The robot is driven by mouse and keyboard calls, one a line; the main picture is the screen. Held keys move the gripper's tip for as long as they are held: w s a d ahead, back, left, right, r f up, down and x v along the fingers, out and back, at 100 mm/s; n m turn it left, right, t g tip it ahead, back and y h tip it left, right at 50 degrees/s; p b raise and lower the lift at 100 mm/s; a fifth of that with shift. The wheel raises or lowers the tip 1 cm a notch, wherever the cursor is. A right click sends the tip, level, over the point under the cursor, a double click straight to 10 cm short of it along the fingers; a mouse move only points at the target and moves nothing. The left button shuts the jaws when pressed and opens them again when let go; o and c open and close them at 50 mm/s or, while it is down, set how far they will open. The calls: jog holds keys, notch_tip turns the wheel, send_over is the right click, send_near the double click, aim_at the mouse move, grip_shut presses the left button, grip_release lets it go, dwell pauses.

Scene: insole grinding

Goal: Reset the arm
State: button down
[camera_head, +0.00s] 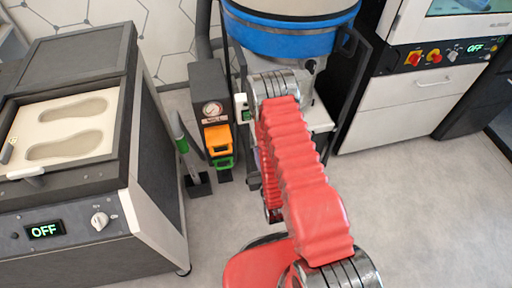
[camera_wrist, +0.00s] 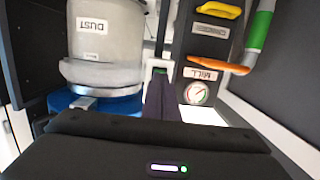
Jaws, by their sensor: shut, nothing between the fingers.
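My arm, in a red ribbed cover, reaches from the bottom of the head view up toward the dust machine, and its far end hides my gripper there. In the wrist view my gripper (camera_wrist: 160,82) shows as dark, narrow fingers beyond the black wrist housing. The fingers are together with nothing between them. They point toward the gap between the dust container (camera_wrist: 105,45) and the dark panel marked MILL (camera_wrist: 203,72).
The dust machine has a blue ring (camera_head: 290,40). Beside it stands a gauge box with orange and green holders (camera_head: 218,140). A machine reading OFF with an insole mould (camera_head: 65,125) is at left. White cabinets (camera_head: 405,105) stand at right. Floor (camera_head: 430,210) at lower right is clear.

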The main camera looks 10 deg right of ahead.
jog(key=shift+s, duration=0.1)
dwell(0.5)
jog(key=s+f+g, duration=0.9)
jog(key=f+g, duration=0.1)
jog(key=f, duration=0.2)
jog(key=s+r, duration=0.4)
jog(key=r, duration=1.3)
jog(key=s+r, duration=0.5)
jog(key=r, duration=1.2)
jog(key=s+r, duration=0.5)
jog(key=r, duration=1.3)
jog(key=shift+d+g, duration=0.15)
jog(key=shift+g, duration=0.25)
